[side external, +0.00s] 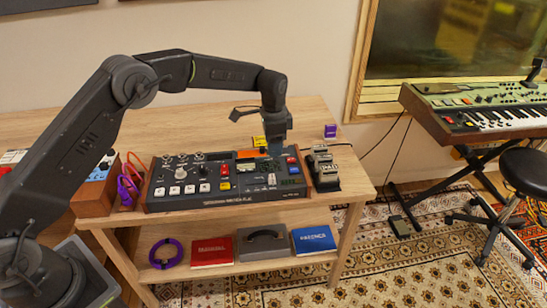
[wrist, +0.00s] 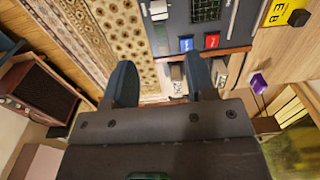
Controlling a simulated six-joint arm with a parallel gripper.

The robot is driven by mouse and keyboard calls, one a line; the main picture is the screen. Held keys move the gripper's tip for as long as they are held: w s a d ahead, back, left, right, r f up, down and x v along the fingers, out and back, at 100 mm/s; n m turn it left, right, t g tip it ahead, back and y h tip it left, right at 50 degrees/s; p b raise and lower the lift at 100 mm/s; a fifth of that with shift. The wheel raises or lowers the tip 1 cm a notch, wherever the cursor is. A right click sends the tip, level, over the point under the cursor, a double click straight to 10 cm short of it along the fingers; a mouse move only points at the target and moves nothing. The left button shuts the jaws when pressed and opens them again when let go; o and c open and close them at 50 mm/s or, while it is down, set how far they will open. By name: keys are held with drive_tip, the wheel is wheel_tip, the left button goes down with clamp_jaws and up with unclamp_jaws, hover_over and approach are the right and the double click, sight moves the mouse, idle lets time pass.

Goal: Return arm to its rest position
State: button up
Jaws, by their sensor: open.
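My gripper (side external: 274,146) hangs at the end of my arm, above the right half of a dark mixer-like console (side external: 215,198) on the wooden table. In the wrist view my gripper (wrist: 162,85) shows two dark fingers set wide apart, with nothing between them. It is open and empty. Below the fingers, the wrist view shows the console's edge (wrist: 225,20) with a blue button (wrist: 186,44) and a red button (wrist: 212,40). In the side view the fingertips are small and partly lost against the console, so I cannot tell their exact height above it.
A pedal-like device (side external: 322,168) sits right of the console, and a purple box (side external: 330,131) at the back right. Purple and red cables (side external: 129,187) lie at its left. The lower shelf (side external: 225,264) holds books and a case. A keyboard (side external: 480,110) stands farther right.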

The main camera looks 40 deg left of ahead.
drive_tip(key=shift+r, duration=0.8)
drive_tip(key=s+a+r+n+t, duration=0.2)
drive_tip(key=s+r+n+t, duration=0.15)
drive_tip(key=s+r, duration=1.3)
drive_tip(key=s+a+n+t, duration=0.1)
drive_tip(key=s+n, duration=0.4)
drive_tip(key=s, duration=1.5)
drive_tip(key=shift+s+a+t, duration=0.25)
drive_tip(key=shift+s+t, duration=0.15)
drive_tip(key=shift+t, duration=0.15)
